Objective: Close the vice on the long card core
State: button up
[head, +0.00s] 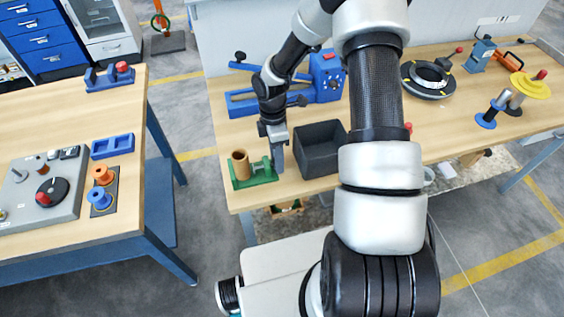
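The green vice (262,178) stands at the front left corner of the right-hand wooden table. The brown card core (240,164) stands upright at the vice's left end. I cannot tell from here whether the jaws touch it. My gripper (279,163) points down at the right end of the vice, close beside its green screw end. It hides part of that end. The fingers are small and seen from the side, so their opening does not show.
A dark grey open bin (318,150) stands just right of my gripper. A blue machine (326,78) stands behind. My own arm covers the table's middle. The left table (110,225) is across a gap, with a grey control panel (62,201) on it.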

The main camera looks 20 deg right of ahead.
jog(key=shift+s+f+t+b, duration=0.15)
jog(key=shift+f+t+b, duration=0.05)
jog(key=shift+t+b, duration=0.3)
jog(key=shift+r, duration=0.25)
jog(key=shift+f+t, duration=0.1)
jog(key=shift+t, duration=0.2)
jog(key=shift+f+b, duration=0.25)
jog(key=shift+b, duration=0.75)
jog(key=shift+s+f+t+b, duration=0.15)
jog(key=shift+t+b, duration=0.45)
jog(key=shift+b, duration=0.4)
jog(key=t+b, duration=0.1)
jog(key=b, duration=0.2)
jog(key=shift+s, duration=0.1)
jog(key=shift+r+t+b, duration=0.25)
jog(key=shift+t+b, duration=0.35)
jog(key=shift+b, duration=0.55)
jog(key=shift+r, duration=0.3)
